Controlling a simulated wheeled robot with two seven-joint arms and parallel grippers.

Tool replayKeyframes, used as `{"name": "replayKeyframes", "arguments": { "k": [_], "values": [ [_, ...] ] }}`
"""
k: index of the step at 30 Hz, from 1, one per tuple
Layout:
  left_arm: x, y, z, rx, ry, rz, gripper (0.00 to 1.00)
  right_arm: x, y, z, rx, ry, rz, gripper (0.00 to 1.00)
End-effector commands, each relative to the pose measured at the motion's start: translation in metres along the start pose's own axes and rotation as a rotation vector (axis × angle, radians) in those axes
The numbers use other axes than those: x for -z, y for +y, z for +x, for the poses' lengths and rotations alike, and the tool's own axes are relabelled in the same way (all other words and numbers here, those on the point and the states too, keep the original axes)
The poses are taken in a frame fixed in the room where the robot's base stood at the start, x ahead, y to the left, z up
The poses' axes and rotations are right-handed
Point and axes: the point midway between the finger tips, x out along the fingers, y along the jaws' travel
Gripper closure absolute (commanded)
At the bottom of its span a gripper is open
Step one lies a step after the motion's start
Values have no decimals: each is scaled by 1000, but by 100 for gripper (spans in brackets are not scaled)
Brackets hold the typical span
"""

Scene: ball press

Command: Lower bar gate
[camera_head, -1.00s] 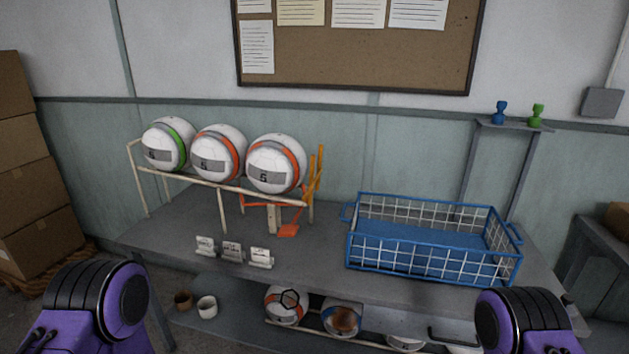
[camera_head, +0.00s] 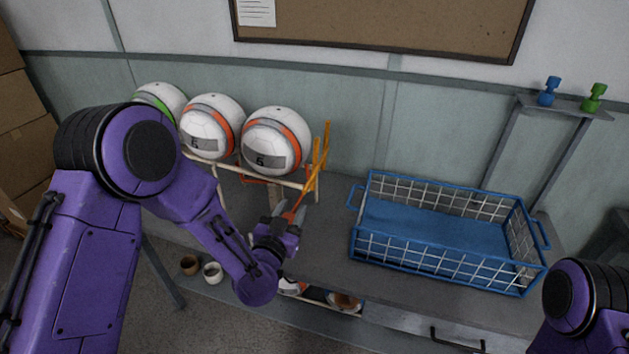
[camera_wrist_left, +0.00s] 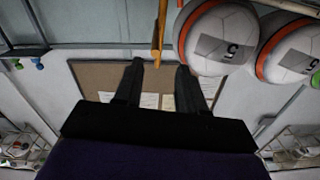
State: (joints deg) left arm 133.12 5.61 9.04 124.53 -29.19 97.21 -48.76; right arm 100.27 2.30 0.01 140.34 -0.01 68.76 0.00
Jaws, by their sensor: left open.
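The bar gate (camera_head: 321,160) is a pair of yellow-orange upright bars at the right end of the ball rack, beside the nearest ball. An orange lever part runs down from it and is largely hidden by my left gripper (camera_head: 288,212). That gripper is open, in front of and just below the gate, close to the orange part; I cannot tell whether they touch. In the left wrist view, the open fingers (camera_wrist_left: 157,75) point toward a yellow-orange gate bar (camera_wrist_left: 158,40), which shows between them, beyond the tips. My right gripper is out of view.
White balls (camera_head: 277,141) with coloured stripes sit on the cream rack (camera_head: 219,184). A blue wire basket (camera_head: 449,284) stands on the grey table to the right. Small blue (camera_head: 548,92) and green (camera_head: 593,97) objects are on a raised shelf.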

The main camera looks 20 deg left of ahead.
Motion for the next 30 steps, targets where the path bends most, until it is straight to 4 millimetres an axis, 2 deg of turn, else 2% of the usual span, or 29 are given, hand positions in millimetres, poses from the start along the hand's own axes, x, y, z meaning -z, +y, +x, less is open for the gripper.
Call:
{"name": "replayKeyframes", "arguments": {
  "k": [5,12,15,20,27,29,30],
  "values": [
    [4,4,24,-8,2,10,60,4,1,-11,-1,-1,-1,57],
    [3,3,78,-4,0,9,60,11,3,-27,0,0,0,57],
    [1,3,93,-4,-2,9,60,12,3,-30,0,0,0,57],
    [0,3,105,-5,-3,9,60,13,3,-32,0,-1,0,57],
    [-1,3,106,-4,-2,9,60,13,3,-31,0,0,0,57],
    [-1,3,106,-4,-2,9,79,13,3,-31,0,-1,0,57],
    [-1,3,105,-4,-2,9,92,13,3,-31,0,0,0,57]
  ]
}}
